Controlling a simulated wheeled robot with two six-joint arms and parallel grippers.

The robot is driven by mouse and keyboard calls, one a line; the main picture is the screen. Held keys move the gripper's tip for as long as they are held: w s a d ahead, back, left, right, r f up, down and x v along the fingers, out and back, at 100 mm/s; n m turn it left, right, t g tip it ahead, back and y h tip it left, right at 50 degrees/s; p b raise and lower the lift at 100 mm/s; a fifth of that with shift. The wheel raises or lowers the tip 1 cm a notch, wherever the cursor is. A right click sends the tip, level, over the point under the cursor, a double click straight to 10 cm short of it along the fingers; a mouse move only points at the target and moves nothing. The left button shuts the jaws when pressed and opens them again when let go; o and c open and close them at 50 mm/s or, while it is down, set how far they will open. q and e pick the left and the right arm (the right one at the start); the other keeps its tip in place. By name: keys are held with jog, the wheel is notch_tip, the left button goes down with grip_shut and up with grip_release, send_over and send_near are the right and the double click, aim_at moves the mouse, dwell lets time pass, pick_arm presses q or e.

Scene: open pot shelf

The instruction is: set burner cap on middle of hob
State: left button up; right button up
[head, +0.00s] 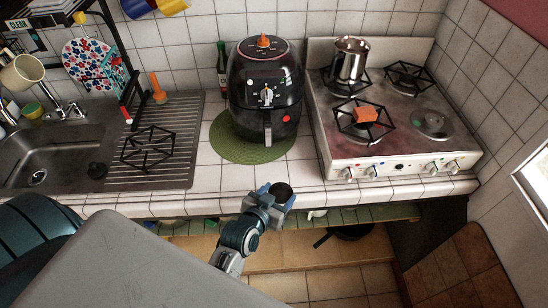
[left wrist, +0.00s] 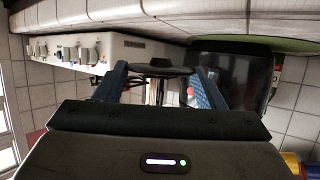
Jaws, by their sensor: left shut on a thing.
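My left gripper (head: 272,195) is in front of the counter's front edge, below the air fryer in the picture. It is shut on a round black burner cap (head: 283,190). In the left wrist view the cap (left wrist: 160,71) shows as a thin dark disc between the two blue fingers. The white hob (head: 390,163) stands at the back right, apart from the gripper. Its front right burner (head: 433,124) is bare of a grate; grates cover the other burners in sight. My right gripper is not in view.
A black air fryer (head: 265,85) stands on a green mat (head: 222,150) left of the hob. A loose grate (head: 147,148) lies on the drainboard.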

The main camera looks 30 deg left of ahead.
pick_arm(q)
jog(key=b, duration=0.4)
send_over(279, 175)
jog(key=s, duration=0.2)
jog(key=shift+w+d+f, duration=0.2)
jog(key=shift+d+f, duration=0.1)
jog(key=shift+f, duration=0.45)
jog(key=shift+w+a, duration=0.25)
jog(key=shift+w, duration=0.5)
notch_tip(279, 175, down, 4)
jog(key=b, duration=0.4)
jog(key=shift+w+r+b, duration=0.1)
jog(key=shift+r+b, duration=0.15)
jog(key=shift+b, duration=0.05)
jog(key=shift+r, duration=0.1)
jog(key=o, duration=1)
